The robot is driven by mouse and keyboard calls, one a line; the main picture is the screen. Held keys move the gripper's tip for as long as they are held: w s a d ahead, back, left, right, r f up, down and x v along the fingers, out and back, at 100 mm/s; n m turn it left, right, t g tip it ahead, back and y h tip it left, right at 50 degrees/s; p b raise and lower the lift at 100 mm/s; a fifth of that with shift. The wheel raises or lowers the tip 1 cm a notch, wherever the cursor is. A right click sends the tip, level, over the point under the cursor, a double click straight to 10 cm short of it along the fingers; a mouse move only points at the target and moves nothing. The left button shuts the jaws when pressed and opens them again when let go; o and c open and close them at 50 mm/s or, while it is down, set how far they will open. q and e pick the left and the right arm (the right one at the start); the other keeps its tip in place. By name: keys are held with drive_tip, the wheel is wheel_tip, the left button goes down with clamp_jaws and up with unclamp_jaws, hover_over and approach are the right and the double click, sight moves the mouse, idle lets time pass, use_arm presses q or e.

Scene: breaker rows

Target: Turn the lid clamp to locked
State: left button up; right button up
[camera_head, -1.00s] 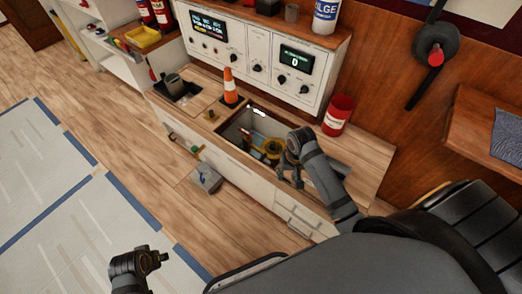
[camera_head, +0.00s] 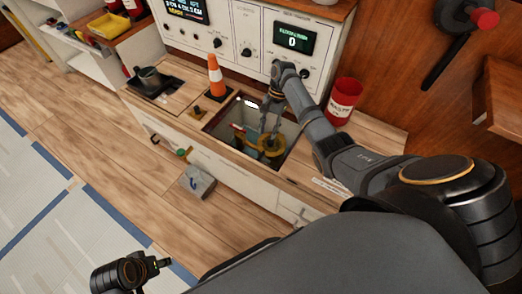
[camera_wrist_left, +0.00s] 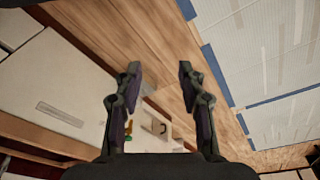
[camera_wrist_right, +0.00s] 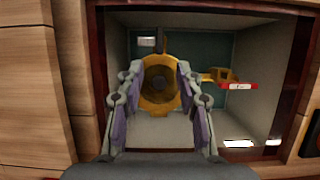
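A yellow round fitting with a dark centre (camera_wrist_right: 160,88) sits inside a square recess in the bench top. A yellow lever (camera_wrist_right: 218,75) with a red-and-white tag (camera_wrist_right: 240,86) extends to its right. I take this to be the lid clamp. In the head view the yellow fitting (camera_head: 270,146) is partly hidden by my right gripper (camera_head: 266,122). My right gripper (camera_wrist_right: 160,70) is open above the fitting, with a finger to either side in view; contact cannot be told. My left gripper (camera_wrist_left: 159,70) is open and empty, away from the bench, low in the head view (camera_head: 158,264).
A control panel (camera_head: 245,35) rises behind. A grey box (camera_head: 198,182) is on the floor.

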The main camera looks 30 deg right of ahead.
sight(262, 154)
drive_tip(key=b+x, duration=0.3)
drive_tip(key=x, duration=0.7)
drive_tip(key=shift+a+f+b, duration=0.1)
drive_tip(key=shift+f+b, duration=0.05)
drive_tip(key=shift+b, duration=0.2)
use_arm(q)
drive_tip(key=f, duration=0.1)
drive_tip(key=d+f+t, duration=0.1)
drive_tip(key=f, duration=0.1)
drive_tip(key=w+f+t, duration=0.1)
drive_tip(key=shift+w+d+f+h, duration=0.1)
drive_tip(key=shift+d+f+h, duration=0.1)
drive_tip(key=shift+d+h, duration=0.15)
use_arm(e)
drive_tip(key=shift+c, duration=0.3)
clamp_jaws()
